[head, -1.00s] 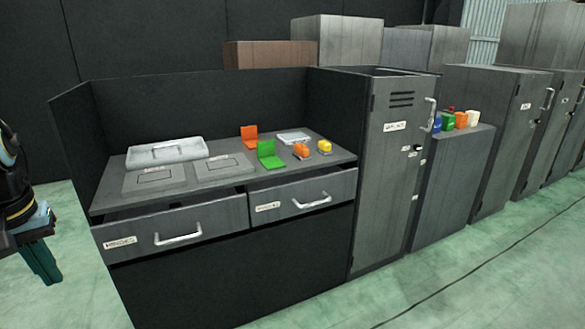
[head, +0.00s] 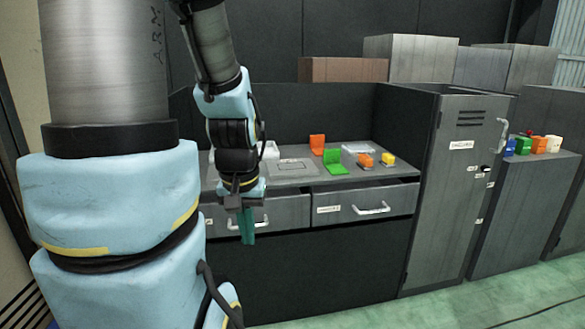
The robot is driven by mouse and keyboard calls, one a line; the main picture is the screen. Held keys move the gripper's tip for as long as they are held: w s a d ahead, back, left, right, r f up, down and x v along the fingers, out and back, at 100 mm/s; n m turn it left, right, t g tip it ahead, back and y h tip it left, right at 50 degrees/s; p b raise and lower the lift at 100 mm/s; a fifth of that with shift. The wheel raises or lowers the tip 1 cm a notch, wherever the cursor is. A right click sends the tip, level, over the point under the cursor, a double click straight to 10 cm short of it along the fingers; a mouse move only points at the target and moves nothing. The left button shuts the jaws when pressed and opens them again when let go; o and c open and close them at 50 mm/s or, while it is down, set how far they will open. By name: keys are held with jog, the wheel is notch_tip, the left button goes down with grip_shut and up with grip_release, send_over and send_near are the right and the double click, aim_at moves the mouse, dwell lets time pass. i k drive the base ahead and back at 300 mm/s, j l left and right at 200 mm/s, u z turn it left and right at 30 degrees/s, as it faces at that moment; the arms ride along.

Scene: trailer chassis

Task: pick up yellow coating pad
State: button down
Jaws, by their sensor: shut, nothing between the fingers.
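A small yellow pad (head: 388,159) sits on the workbench top (head: 400,171) near its right end, just right of a similar orange pad (head: 365,160). I take the yellow one for the coating pad; it is small in view. My gripper (head: 247,238) hangs pointing down in front of the bench's left drawer, well left of the yellow pad and apart from it. Its teal fingers are together and hold nothing. My arm hides the left part of the bench.
An orange bracket (head: 317,145) and a green bracket (head: 334,161) stand left of the pads, with a pale tray (head: 356,148) behind. The right drawer (head: 364,203) is slightly open. A tall grey locker (head: 458,190) borders the bench's right. Several coloured containers stand on a lower cabinet (head: 515,205).

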aim_at(388, 160)
jog(key=i+l+u, duration=0.15)
jog(key=l, duration=0.3)
jog(key=i+l+u, duration=0.1)
jog(key=i+l, duration=0.15)
jog(key=l, duration=0.2)
jog(key=i+l+u, duration=0.15)
jog(key=l, duration=0.3)
jog(key=i+l+u, duration=0.1)
jog(key=l, duration=0.4)
jog(key=i+l+u, duration=0.15)
jog(key=l, duration=0.35)
jog(key=i+l+u, duration=0.1)
jog(key=l, duration=0.4)
jog(key=i+l+u, duration=0.15)
jog(key=l, duration=0.4)
jog(key=i, duration=0.05)
